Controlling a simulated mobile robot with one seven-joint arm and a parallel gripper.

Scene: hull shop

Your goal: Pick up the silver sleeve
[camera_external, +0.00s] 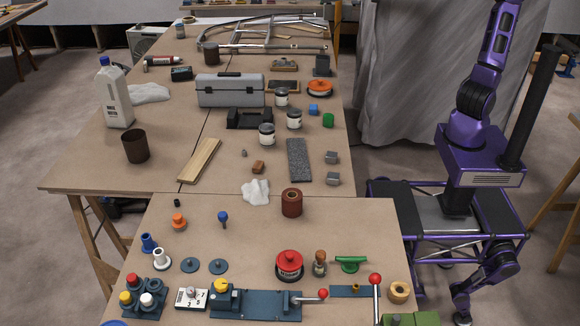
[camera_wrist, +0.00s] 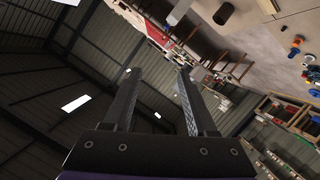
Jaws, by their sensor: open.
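No sleeve is plainly marked as silver. The closest match is a pale, whitish flanged sleeve (camera_external: 162,259) standing at the left of the near table, just right of a blue sleeve (camera_external: 148,243). A dark block (camera_external: 146,309) in front of it carries yellow, red and whitish pieces. My gripper (camera_wrist: 158,72) shows in the wrist view, its two dark fingers apart with nothing between them. It points towards the shed roof and wall, away from the tables. In the external view my arm rises out of the top right, so the gripper is hidden there.
An orange sleeve (camera_external: 178,222), a blue-topped pin (camera_external: 223,217) and two flat dark discs (camera_external: 190,265) lie near the pale sleeve. A blue clamp fixture (camera_external: 258,304) stands in front. A brown cylinder (camera_external: 292,203) stands at the near table's back. Bare tabletop lies mid-table.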

